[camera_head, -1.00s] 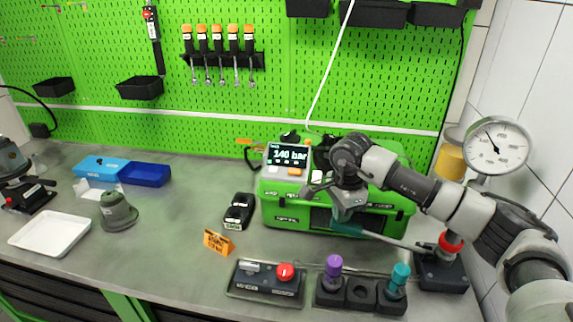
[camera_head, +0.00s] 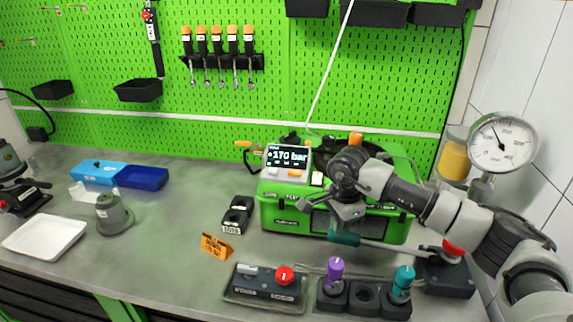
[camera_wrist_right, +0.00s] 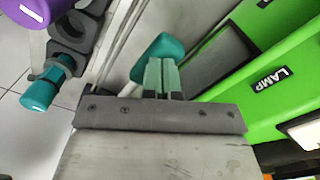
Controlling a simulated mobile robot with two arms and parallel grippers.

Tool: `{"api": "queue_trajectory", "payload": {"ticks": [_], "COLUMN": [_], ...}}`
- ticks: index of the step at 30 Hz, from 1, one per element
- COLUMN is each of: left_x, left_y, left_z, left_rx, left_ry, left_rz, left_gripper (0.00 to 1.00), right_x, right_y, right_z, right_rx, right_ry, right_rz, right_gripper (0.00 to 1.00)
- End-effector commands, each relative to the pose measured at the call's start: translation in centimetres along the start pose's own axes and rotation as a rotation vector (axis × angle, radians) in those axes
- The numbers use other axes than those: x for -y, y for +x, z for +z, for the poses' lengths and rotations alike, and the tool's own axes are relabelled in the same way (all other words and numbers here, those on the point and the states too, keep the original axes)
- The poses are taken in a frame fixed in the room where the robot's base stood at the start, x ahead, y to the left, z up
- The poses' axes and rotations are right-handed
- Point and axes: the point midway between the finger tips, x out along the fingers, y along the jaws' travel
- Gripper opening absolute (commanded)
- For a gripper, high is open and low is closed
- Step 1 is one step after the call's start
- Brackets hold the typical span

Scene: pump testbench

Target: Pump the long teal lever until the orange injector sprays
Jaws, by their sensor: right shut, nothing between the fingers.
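The lever's teal handle (camera_head: 343,239) sits low in front of the green case, at the end of a grey rod running right to the dark pump base (camera_head: 445,275). My right gripper (camera_head: 345,220) is just above the handle, shut and empty. In the right wrist view its closed green fingers (camera_wrist_right: 162,78) lie against or right over the teal handle (camera_wrist_right: 158,50); exact contact cannot be told. The display (camera_head: 288,158) reads 170 bar, and the round gauge (camera_head: 502,144) stands at the right. I cannot surely pick out the orange injector, and no spray shows. My left gripper is not in view.
The green case (camera_head: 285,208) stands behind the lever. A panel with a red button (camera_head: 265,283) and a holder with purple (camera_head: 335,270) and teal (camera_head: 403,280) knobs stand in front. A small orange sign (camera_head: 216,246) is to the left.

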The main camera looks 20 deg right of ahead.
Motion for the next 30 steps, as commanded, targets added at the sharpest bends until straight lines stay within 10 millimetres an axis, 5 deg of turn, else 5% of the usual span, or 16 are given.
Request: {"api": "queue_trajectory", "payload": {"ticks": [12,30], "left_x": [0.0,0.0], "left_y": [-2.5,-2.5], "left_z": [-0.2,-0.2], "left_rx": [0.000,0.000], "left_ry": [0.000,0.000], "left_rz": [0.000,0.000], "left_gripper": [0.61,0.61], "right_x": [-0.2,-0.2], "right_y": [-4.3,-4.5], "right_z": [-0.5,-0.5], "right_rx": [0.000,0.001], "right_ry": [0.001,0.000], "right_rz": [-0.002,-0.002], "right_gripper": [0.00,0.00]}}
